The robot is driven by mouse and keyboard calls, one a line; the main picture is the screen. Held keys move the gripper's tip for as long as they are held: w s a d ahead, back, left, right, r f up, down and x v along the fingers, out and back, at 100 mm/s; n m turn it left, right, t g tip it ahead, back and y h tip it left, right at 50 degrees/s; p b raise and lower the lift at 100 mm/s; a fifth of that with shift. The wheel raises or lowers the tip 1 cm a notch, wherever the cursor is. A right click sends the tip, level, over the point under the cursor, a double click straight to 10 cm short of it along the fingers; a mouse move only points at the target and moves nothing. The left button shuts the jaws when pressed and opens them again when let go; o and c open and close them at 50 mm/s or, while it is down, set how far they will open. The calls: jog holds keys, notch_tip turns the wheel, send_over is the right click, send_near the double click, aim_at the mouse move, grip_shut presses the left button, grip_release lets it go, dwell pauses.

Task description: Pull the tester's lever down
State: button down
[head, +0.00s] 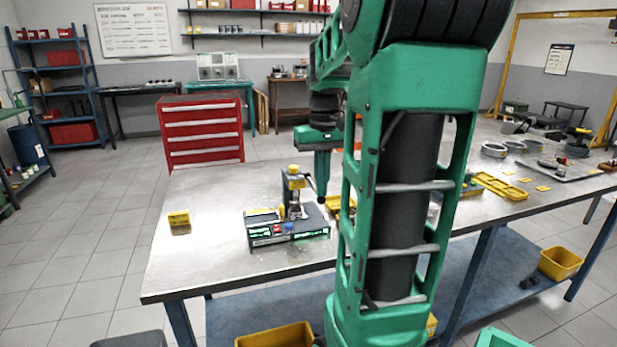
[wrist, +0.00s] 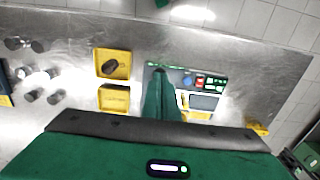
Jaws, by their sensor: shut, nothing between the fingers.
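The tester (head: 290,232) is a dark grey unit with a lit front panel, near the bench's front edge in the head view. An upright post with a yellow top (head: 294,172) stands on it. I cannot make out for sure which part is the lever. My gripper (head: 322,198) points down, shut and empty, just right of the post and above the tester's right end; I cannot tell if it touches anything. In the wrist view the shut green fingers (wrist: 158,76) cover part of the tester (wrist: 205,82), whose red and green buttons show beside them.
The metal bench (head: 205,255) has clear room left of the tester. A small yellow holder (head: 179,221) lies there. Yellow trays (wrist: 113,64) and several dark cylinders (wrist: 38,70) lie on the tester's other side. My arm hides part of the bench in the head view.

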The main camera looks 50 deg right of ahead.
dwell(0.3)
notch_tip(320, 180, up, 10)
jog(key=shift+w+d, duration=0.15)
jog(key=shift+w, duration=0.2)
dwell(0.9)
jog(key=shift+f, duration=0.2)
jog(key=s+a+f, duration=0.7)
jog(key=a+f, duration=0.1)
jog(key=f, duration=0.1)
jog(key=s+a+f, duration=0.6)
jog(key=a+f, duration=0.2)
jog(key=f, duration=0.2)
jog(key=shift+s+a, duration=0.3)
jog(key=shift+s, duration=0.1)
jog(key=shift+w+f, duration=0.3)
jog(key=shift+w, duration=0.3)
